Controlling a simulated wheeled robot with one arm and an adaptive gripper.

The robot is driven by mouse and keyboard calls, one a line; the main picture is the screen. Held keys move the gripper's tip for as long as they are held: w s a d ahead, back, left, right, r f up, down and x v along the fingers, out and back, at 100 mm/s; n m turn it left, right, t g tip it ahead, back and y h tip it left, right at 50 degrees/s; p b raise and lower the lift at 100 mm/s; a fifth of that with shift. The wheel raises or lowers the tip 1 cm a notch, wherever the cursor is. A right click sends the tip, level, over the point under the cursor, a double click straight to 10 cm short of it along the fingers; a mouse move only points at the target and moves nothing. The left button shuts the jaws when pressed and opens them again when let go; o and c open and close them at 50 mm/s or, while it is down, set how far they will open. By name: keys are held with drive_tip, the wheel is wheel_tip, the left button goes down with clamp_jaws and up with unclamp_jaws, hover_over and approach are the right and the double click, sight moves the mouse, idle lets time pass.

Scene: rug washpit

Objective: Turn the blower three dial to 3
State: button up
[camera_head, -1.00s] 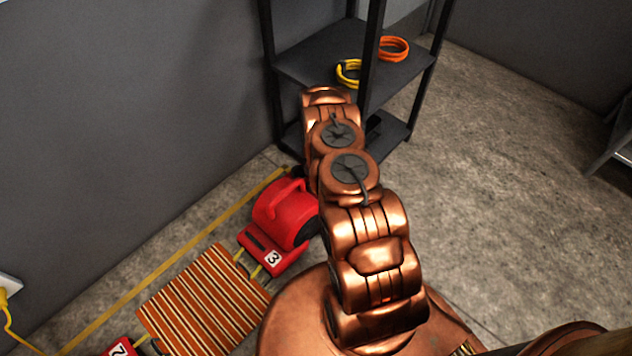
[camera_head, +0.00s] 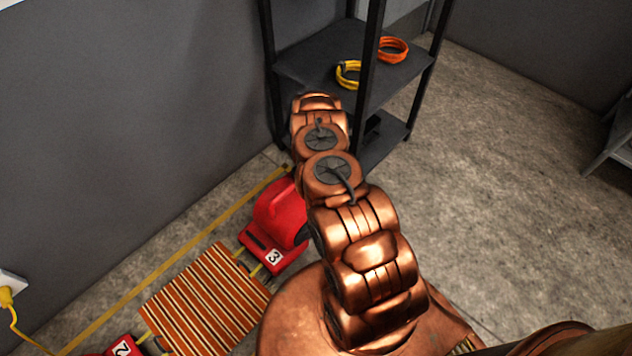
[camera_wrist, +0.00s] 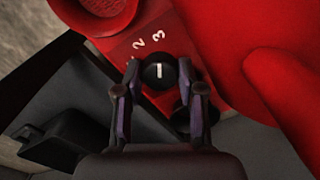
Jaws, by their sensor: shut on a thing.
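Blower three (camera_head: 280,205) is the red blower with the white 3 label, standing on the floor by the wall; my arm hides part of it in the head view. In the wrist view its red panel carries white numerals 2 and 3 above a round black dial (camera_wrist: 150,78). The dial's white mark stands about upright in the picture, roughly towards the 3; its exact setting is hard to tell. My gripper (camera_wrist: 159,74) is shut on the dial, one finger at each side. It is hidden in the head view.
A dark shelf (camera_head: 310,55) with yellow (camera_head: 348,74) and orange (camera_head: 393,49) coils stands close behind my arm. Open floor is at the right.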

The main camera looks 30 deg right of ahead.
drive_tip(key=shift+w, duration=0.1)
idle(0.3)
drive_tip(key=o, duration=1.1)
drive_tip(key=shift+o, duration=0.2)
drive_tip(key=shift+r, duration=0.1)
wheel_tip(320, 180, up, 12)
idle(0.6)
